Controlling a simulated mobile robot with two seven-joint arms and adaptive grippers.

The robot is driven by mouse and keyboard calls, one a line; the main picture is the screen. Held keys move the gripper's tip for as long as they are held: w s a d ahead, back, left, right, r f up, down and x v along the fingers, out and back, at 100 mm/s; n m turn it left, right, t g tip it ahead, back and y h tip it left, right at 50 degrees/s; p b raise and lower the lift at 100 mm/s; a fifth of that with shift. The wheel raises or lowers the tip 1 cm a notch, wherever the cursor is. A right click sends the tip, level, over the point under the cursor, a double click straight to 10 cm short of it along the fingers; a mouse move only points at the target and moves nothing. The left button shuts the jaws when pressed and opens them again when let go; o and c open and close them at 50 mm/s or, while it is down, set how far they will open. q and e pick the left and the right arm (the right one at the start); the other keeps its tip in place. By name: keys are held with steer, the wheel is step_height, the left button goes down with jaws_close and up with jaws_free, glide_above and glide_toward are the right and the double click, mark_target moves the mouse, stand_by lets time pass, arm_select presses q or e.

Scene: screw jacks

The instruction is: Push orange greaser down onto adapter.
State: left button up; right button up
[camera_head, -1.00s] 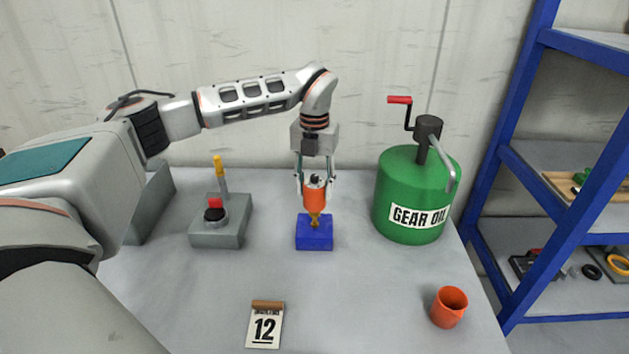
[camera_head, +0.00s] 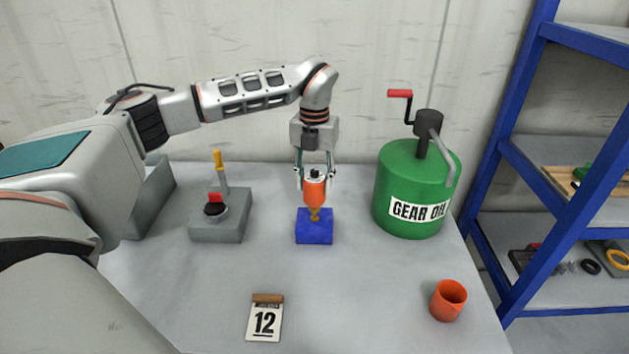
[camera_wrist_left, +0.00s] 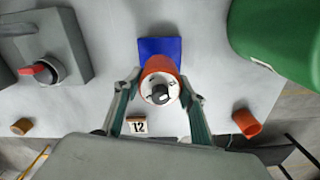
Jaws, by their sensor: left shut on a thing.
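The orange greaser (camera_head: 315,193) stands upright above the blue block (camera_head: 314,229). A brass-coloured adapter (camera_head: 314,213) shows between the greaser's lower end and the block. My left gripper (camera_head: 314,180) is shut on the greaser from above, with a finger on each side of its upper part. In the left wrist view the greaser (camera_wrist_left: 160,84) is seen from its top end, between the fingers, with the blue block (camera_wrist_left: 160,47) behind it. The exact contact between greaser and adapter is too small to tell. My right gripper is in neither view.
A green gear oil drum (camera_head: 404,185) with a crank stands right of the block. A grey device (camera_head: 232,215) with a yellow-handled lever stands left. An orange cup (camera_head: 448,300) and a calendar card (camera_head: 265,318) are in front. A blue shelf (camera_head: 520,170) stands right.

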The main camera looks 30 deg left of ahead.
arm_select(q)
steer(key=shift+f+b, duration=0.5)
steer(key=shift+f, duration=1.15)
stand_by(0.7)
steer(key=o, duration=1.5)
step_height(320, 180, up, 12)
